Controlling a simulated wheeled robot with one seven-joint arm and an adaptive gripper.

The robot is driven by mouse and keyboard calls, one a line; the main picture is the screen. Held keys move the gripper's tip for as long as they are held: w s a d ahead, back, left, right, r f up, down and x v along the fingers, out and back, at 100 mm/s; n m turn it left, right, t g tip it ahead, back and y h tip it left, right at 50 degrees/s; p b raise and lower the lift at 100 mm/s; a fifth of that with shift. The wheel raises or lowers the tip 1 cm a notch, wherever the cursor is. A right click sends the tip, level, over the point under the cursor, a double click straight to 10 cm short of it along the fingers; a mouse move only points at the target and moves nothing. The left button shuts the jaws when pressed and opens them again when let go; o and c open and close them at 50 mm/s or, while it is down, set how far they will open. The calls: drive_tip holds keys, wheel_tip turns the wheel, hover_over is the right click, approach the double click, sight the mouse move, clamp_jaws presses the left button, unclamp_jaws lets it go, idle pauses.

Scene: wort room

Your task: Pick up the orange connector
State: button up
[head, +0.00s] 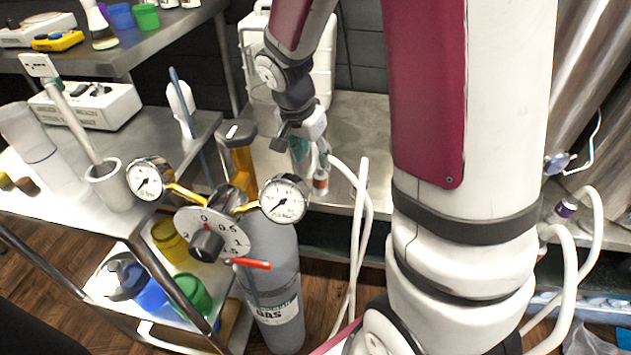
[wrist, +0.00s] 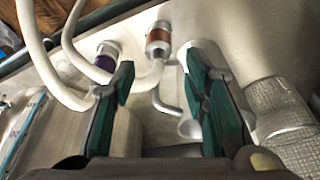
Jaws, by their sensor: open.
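The orange connector (wrist: 158,40) is a short cylinder with an orange-brown band and metal ends, at the top middle of the wrist view. A white hose bends up beside it. In the head view the connector (head: 321,184) shows small, just below my gripper (head: 308,152), near the metal bench's front edge. In the wrist view my gripper (wrist: 163,80) is open, with green-padded fingers to either side. The connector lies beyond the fingertips, roughly in line with the gap. I see nothing held, and cannot tell whether the fingers touch the connector.
A purple-banded connector (wrist: 105,56) sits left of the orange one in the wrist view. A bent metal pipe (wrist: 168,105) shows between the fingers. In the head view a gas cylinder (head: 270,265) with gauges stands in front, and a cart (head: 190,170) is at left.

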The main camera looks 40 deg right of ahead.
sight(319, 168)
drive_tip(key=b+x, duration=0.1)
drive_tip(key=x, duration=0.3)
drive_tip(key=shift+f, duration=0.15)
drive_tip(key=shift+d+b+x, duration=0.2)
drive_tip(key=shift+b+x, duration=0.45)
drive_tip(key=shift+x, duration=0.65)
drive_tip(key=shift+d+b+x, duration=0.2)
drive_tip(key=shift+b+x, duration=0.45)
drive_tip(key=shift+x, duration=0.7)
drive_tip(key=shift+w, duration=0.1)
drive_tip(key=shift+r, duration=0.25)
drive_tip(key=shift+c, duration=0.6)
clamp_jaws()
